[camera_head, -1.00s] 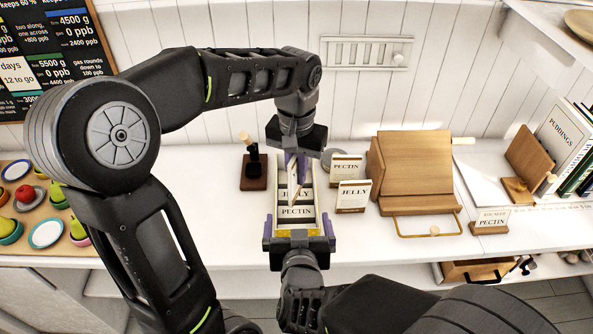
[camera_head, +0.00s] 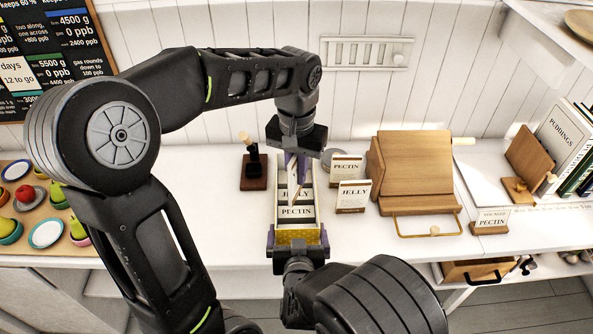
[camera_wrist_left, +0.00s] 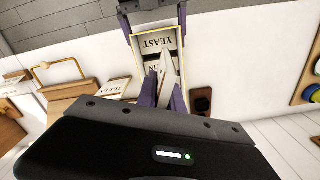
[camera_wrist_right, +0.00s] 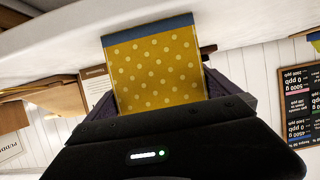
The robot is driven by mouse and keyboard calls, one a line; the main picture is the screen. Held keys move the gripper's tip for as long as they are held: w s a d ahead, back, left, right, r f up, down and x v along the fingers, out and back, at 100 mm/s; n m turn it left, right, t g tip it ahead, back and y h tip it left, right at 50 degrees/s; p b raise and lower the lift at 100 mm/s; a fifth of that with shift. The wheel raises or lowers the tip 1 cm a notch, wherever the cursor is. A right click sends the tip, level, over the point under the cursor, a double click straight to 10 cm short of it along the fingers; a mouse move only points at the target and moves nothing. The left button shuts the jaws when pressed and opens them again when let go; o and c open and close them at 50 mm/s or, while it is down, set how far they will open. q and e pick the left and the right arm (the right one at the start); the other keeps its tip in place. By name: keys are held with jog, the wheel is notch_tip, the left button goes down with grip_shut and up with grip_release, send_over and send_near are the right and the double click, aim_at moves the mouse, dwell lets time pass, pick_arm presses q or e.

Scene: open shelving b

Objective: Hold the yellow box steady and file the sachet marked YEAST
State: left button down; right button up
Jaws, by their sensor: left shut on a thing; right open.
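The yellow box with pale dots (camera_wrist_right: 158,78) stands on the counter. In the head view its front face (camera_head: 298,239) shows, and upright cards reading JELLY and PECTIN (camera_head: 297,211) stand inside. In the left wrist view a YEAST card (camera_wrist_left: 156,43) shows upside down in the box. My left gripper (camera_head: 296,163) is above the far part of the box, shut on a pale sachet (camera_wrist_left: 163,70) seen nearly edge-on; its marking cannot be read. My right gripper (camera_head: 297,233) is open, its fingers on either side of the box's near end; contact is unclear.
Right of the box stand a JELLY card (camera_head: 353,195), a PECTIN card (camera_head: 347,165) and a wooden stand (camera_head: 413,165). A small card at right reads PECTIN (camera_head: 491,219). A dark-based stamp (camera_head: 254,172) stands left of the box.

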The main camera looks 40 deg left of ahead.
aim_at(297, 227)
jog(key=shift+x, duration=1.75)
jog(key=c, duration=1.7)
